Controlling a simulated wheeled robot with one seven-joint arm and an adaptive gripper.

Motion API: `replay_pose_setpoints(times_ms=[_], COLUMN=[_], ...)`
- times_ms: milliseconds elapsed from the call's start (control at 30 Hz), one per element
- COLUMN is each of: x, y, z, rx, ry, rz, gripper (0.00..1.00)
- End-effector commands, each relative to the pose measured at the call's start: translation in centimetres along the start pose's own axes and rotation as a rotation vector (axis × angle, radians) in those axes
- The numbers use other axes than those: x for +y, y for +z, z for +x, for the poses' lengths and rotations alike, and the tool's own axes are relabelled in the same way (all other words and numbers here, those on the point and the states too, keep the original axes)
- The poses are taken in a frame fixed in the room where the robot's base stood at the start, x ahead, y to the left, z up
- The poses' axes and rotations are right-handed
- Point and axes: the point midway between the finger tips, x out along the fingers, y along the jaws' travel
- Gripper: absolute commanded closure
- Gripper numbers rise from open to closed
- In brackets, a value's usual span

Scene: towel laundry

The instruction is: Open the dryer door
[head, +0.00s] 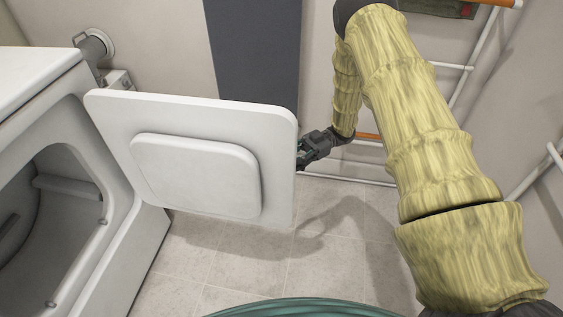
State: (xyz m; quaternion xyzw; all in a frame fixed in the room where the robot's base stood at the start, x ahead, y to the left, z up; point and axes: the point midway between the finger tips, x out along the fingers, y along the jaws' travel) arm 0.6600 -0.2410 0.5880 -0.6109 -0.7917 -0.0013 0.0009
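The white dryer (128,226) stands at the left in the head view, with its dark drum opening showing. Its white door (275,150) stands swung wide open, out to the right of the opening, with its inner side and raised panel facing me. My gripper (303,152) is at the door's free right edge, at about mid-height. Its fingers reach to or behind that edge, so I cannot tell whether they touch or grip it. The fingertips are partly hidden by the door.
A white rack with orange bars (470,67) stands behind my arm at the right. A round vent fitting (95,45) is on the wall behind the dryer. A green rounded rim (300,308) shows at the bottom. The tiled floor (225,262) below the door is clear.

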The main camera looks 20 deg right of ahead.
Motion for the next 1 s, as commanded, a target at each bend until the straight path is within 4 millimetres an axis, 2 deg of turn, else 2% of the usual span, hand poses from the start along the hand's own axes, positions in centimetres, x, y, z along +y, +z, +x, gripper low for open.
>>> replay_pose_setpoints(times_ms=[33,300,500,700,1000], x=[0.0,0.0,0.1,0.0,0.1], y=[0.1,0.1,0.0,0.0,0.0], z=[-1.1,-5.8,-8.2,-8.9,-8.9], rx=[-0.001,0.0,0.002,0.001,0.002], ry=[0.002,0.001,0.001,0.0,0.0], rz=[-0.001,-0.001,-0.003,-0.002,-0.001], gripper=[0.54,0.54,0.54,0.54,0.54])
